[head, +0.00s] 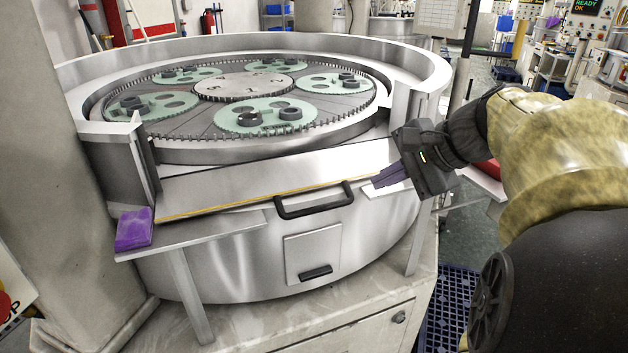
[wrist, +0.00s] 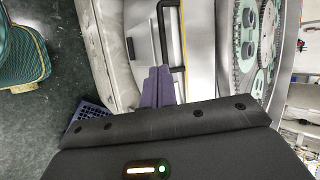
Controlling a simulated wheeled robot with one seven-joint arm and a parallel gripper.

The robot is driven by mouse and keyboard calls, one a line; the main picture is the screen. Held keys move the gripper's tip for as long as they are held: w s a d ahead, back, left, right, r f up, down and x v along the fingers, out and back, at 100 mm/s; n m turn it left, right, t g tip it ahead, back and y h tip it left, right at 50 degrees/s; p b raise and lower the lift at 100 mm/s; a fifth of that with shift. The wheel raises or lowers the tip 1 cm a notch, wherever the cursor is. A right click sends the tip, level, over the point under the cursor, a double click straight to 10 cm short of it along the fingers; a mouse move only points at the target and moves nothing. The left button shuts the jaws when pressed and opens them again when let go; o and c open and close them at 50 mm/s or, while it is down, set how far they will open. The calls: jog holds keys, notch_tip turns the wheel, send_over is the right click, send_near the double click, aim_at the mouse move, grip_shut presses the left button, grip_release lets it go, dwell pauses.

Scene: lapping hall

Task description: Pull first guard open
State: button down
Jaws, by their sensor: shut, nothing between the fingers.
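The guard (head: 275,178) is a flat steel panel with a yellow edge strip on the front of the round lapping machine. It leans down and outward in front of the toothed ring. Its black bar handle (head: 314,201) is on its front side, and the handle also shows in the wrist view (wrist: 161,35). My gripper (head: 384,178) is at the panel's right end, right of the handle and apart from it. Its purple fingers are closed together and empty; in the wrist view the fingers (wrist: 157,85) point toward the handle side.
A purple block (head: 134,230) lies on the left end of the front ledge (head: 205,234). A small hatch (head: 313,256) with a black pull is below the handle. Green carrier discs (head: 264,115) lie inside the ring. A blue grate (head: 450,300) is on the floor at right.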

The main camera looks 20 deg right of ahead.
jog(key=s+a+f+n+g+h, duration=0.1)
jog(key=a+f+n, duration=0.3)
jog(key=f, duration=0.5)
jog(key=s+a+f+n+g+h, duration=0.1)
jog(key=a+f+n+g+h, duration=0.1)
jog(key=a+f+n, duration=0.3)
jog(key=s+a+f+n+g+h, duration=0.1)
jog(key=a+f+n, duration=0.4)
jog(key=f, duration=0.8)
jog(key=shift+s+f+n+g+h, duration=0.3)
jog(key=shift+f+n+g+h, duration=0.1)
jog(key=shift+n+g, duration=0.15)
